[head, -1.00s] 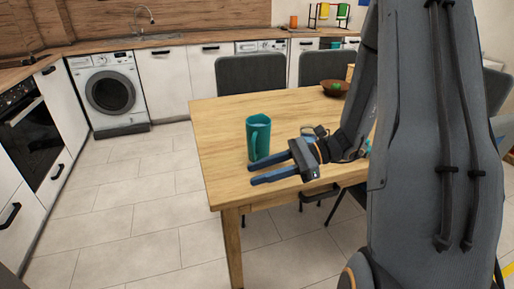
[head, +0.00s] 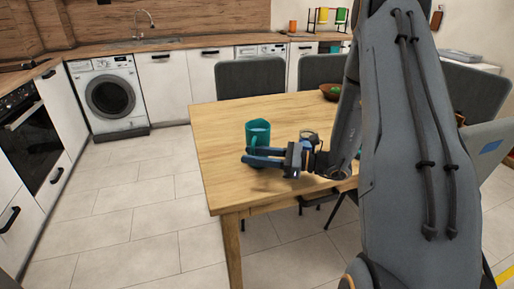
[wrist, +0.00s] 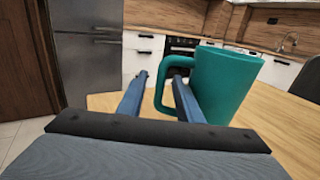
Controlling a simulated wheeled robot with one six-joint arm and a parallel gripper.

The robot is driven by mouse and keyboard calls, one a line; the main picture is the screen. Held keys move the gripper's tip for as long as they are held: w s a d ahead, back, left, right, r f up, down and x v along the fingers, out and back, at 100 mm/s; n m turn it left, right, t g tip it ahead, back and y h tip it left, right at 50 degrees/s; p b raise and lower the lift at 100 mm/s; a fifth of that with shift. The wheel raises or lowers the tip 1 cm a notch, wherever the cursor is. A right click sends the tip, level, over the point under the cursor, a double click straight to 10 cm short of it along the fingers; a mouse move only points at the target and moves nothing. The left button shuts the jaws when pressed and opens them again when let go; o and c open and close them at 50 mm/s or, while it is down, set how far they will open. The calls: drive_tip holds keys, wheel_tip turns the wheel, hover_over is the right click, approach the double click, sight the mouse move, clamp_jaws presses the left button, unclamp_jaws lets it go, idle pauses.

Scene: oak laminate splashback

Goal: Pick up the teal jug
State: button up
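The teal jug (head: 258,131) stands upright near the left edge of the wooden table. In the head view, my gripper's blue fingers (head: 247,155) cross in front of its lower part and hide its base. In the wrist view, the jug (wrist: 225,82) is right of centre, with its handle on its left side. My gripper (wrist: 160,76) is open around the handle. The left finger is outside the handle, with a gap between them. The right finger appears to reach into the handle's loop. I cannot tell whether it touches.
Grey chairs (head: 250,78) stand behind the table. Open tiled floor (head: 130,200) lies to the left.

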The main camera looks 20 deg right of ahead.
drive_tip(key=shift+w+a, duration=0.1)
drive_tip(key=shift+a, duration=0.15)
clamp_jaws()
idle(1.3)
